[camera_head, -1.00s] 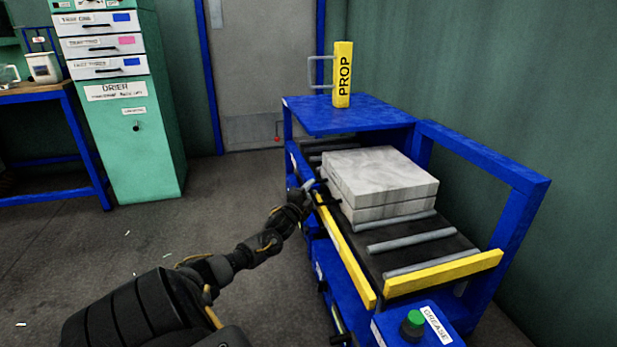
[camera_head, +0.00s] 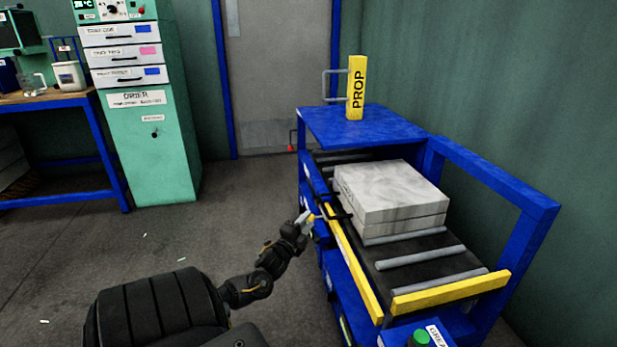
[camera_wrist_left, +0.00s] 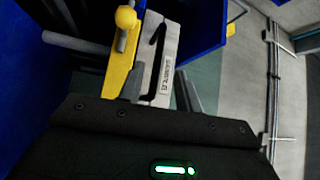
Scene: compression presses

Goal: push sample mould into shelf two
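The sample mould (camera_head: 388,193) is a flat grey two-layer block lying on the rollers of a blue unit, in front of its raised blue top. In the left wrist view its pale side (camera_wrist_left: 163,72) shows a label and a black handle (camera_wrist_left: 157,45). My left gripper (camera_head: 316,217) is beside the unit's left side, by the far end of the yellow side rail. In the wrist view its two grey fingers (camera_wrist_left: 160,95) are apart, with the mould's labelled side between or beyond them; I cannot tell whether they touch it. My right gripper is not in view. No label marks shelf two.
Yellow rails (camera_head: 450,291) edge the rollers (camera_head: 420,257) at the left and front. A blue frame (camera_head: 500,185) stands at the right. A green drier (camera_head: 150,130) is at the back left.

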